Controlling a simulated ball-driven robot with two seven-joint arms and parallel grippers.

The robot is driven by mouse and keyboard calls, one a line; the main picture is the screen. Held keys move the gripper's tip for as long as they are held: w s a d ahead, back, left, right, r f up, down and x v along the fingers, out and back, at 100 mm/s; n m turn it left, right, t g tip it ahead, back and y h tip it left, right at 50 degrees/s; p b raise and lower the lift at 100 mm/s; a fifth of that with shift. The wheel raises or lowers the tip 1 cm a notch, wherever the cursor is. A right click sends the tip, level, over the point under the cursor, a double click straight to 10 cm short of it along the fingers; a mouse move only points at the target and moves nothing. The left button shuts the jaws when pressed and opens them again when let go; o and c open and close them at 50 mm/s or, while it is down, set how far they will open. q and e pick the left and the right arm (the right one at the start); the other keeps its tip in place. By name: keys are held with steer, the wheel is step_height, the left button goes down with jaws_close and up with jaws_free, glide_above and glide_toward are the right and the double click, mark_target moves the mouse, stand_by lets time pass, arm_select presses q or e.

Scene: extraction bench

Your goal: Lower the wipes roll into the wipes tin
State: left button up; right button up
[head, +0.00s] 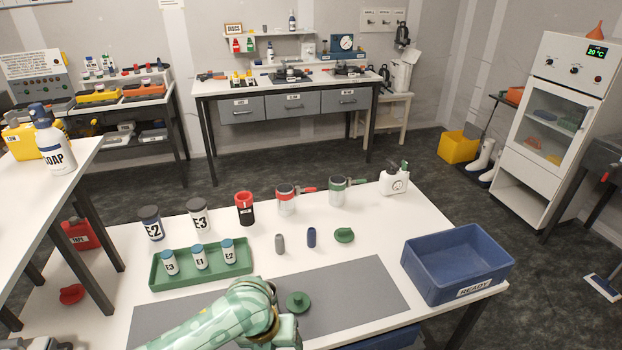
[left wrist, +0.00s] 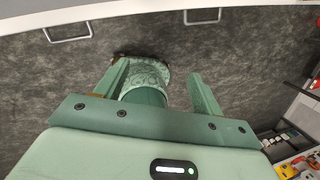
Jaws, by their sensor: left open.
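I cannot pick out a wipes roll or a tin marked for wipes in either view. In the left wrist view my left gripper (left wrist: 158,70) is open, with dark floor beyond. A patterned green form shows between its fingers; I cannot tell that it is held. My right gripper is not in view.
A green tray (head: 158,284) holds several small bottles. A round green lid (head: 298,302) lies on the grey mat (head: 365,295). Small grey and blue cylinders (head: 280,243) (head: 311,237) stand behind it. A blue bin (head: 460,252) marked READY stands at the right. The mat's right part is clear.

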arm_select(q)
steer(key=s+a+r+n+t+y, duration=0.35)
steer(key=s+a+n, duration=0.35)
steer(key=a+n, duration=0.65)
steer(key=s+a+r+n+t+y, duration=0.3)
steer(key=s+a+n, duration=0.55)
steer(key=n, duration=0.75)
steer(key=s+d+f+g+h+b, duration=0.1)
steer(key=d+f+g+b, duration=0.1)
steer(key=f, duration=1.3)
steer(key=s+d+f+g+h+b, duration=0.2)
steer(key=f, duration=1.2)
steer(key=s+f+n+g+h+b, duration=0.1)
steer(key=s+f+n+g+b, duration=0.2)
steer(key=s+f, duration=1.6)
steer(key=shift+s+a+f+b, duration=0.15)
steer(key=shift+s+f+b, duration=0.15)
steer(key=shift+s+b, duration=0.1)
